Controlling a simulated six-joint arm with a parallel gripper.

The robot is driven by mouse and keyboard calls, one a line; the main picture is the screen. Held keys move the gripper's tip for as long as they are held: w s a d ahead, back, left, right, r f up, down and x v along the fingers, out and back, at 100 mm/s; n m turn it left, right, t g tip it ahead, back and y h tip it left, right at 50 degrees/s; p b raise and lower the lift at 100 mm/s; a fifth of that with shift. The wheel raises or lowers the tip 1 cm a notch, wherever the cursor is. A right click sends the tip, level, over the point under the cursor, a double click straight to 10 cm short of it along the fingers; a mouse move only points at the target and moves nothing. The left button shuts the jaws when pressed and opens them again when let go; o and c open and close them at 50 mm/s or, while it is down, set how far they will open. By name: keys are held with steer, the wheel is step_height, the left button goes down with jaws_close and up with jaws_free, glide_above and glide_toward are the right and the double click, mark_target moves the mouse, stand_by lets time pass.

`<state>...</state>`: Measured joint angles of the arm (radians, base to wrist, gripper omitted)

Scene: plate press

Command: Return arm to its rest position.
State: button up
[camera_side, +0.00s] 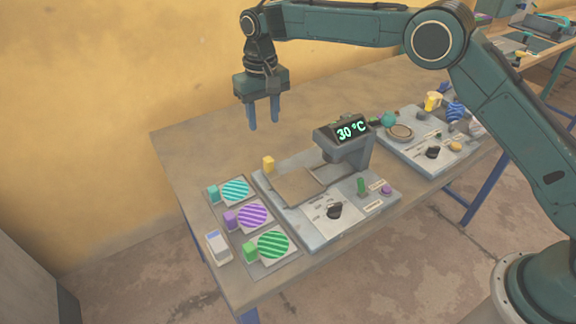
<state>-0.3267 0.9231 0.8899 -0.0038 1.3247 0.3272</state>
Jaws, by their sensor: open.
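My gripper (264,116) points straight down with two blue fingers apart. It is open and empty. It hangs in the air well above the table (182,153), towards the wall side. It touches nothing. My arm stretches across the top of the picture from the right. The plate press (346,149) stands below and to the right of my gripper, with a display reading 30 °C. The flat bed (298,185) of the press shows in front of its head and looks bare.
Three striped discs, teal (236,190), purple (252,215) and green (273,245), lie at the left with coloured blocks beside them. A second panel (415,152) with several small items sits at the right.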

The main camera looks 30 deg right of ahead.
steer(key=s+d+r+t, duration=0.1)
steer(key=s+d+r, duration=0.5)
steer(key=s+r, duration=0.25)
steer(key=s+d+r+t, duration=0.2)
steer(key=s+d+r, duration=0.5)
steer(key=s+r, duration=0.15)
steer(key=s+d+f+t, duration=0.1)
steer(key=s+d+f, duration=0.1)
steer(key=s, duration=1)
steer(key=s+d+f+t, duration=0.1)
steer(key=s+d, duration=0.4)
steer(key=s, duration=0.7)
steer(key=shift+f+t, duration=0.3)
steer(key=shift+f, duration=0.05)
